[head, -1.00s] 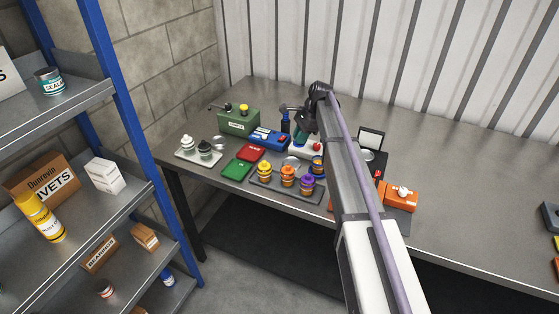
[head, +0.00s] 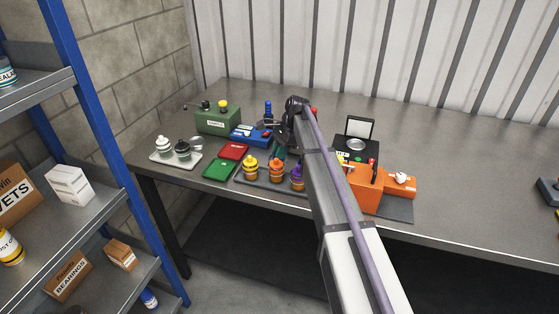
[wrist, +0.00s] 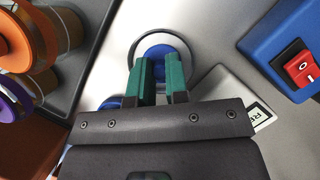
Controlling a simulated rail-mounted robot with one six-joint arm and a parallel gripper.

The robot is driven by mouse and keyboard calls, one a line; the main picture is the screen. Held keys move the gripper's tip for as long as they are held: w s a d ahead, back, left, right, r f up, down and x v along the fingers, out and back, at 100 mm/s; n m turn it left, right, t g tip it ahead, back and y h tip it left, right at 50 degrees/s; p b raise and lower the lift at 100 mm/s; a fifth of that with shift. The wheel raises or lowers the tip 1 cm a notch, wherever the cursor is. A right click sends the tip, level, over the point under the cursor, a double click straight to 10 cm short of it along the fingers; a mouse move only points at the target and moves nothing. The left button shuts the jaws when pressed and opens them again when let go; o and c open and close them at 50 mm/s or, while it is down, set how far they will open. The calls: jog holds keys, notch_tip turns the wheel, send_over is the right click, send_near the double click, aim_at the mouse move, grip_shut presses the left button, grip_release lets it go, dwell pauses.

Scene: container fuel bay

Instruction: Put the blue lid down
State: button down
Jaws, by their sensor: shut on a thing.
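My gripper (wrist: 160,68) has green fingers and is shut on the blue lid (wrist: 155,58), which shows as a blue round thing at and between the fingertips. Around it in the wrist view is a pale round dish or ring (wrist: 139,43) on a light grey surface. I cannot tell whether the lid touches it or is a little above. In the head view the green fingers (head: 279,153) show behind the jars, and the lid is hidden. Another small blue thing (wrist: 110,102) lies left of the fingers, mostly hidden by the gripper.
Jars with yellow (head: 250,161), orange (head: 276,164) and purple (head: 297,171) lids stand on a dark tray at the front. A blue box (wrist: 275,40) with a red switch is close by.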

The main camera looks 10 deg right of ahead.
jog(key=shift+r, duration=0.1)
jog(key=c, duration=1.6)
grip_release()
jog(key=shift+f, duration=0.25)
jog(key=o, duration=0.5)
jog(key=shift+r, duration=0.1)
jog(key=p+v, duration=1.2)
jog(key=v, duration=0.1)
jog(key=s+a+n+h, duration=0.1)
jog(key=s+n, duration=0.4)
jog(key=s, duration=0.7)
jog(key=s+a+f+n+h, duration=0.1)
jog(key=s+n, duration=0.4)
jog(key=s, duration=0.6)
jog(key=s+a+f+n+t+h, duration=0.1)
jog(key=s+n, duration=0.4)
jog(key=s, duration=0.7)
jog(key=shift+s+a+h, duration=0.2)
jog(key=shift+a+h, duration=0.15)
jog(key=shift+a, duration=0.2)
jog(key=shift+s+a+h, duration=0.15)
jog(key=shift+a+h, duration=0.2)
jog(key=shift+a, duration=0.2)
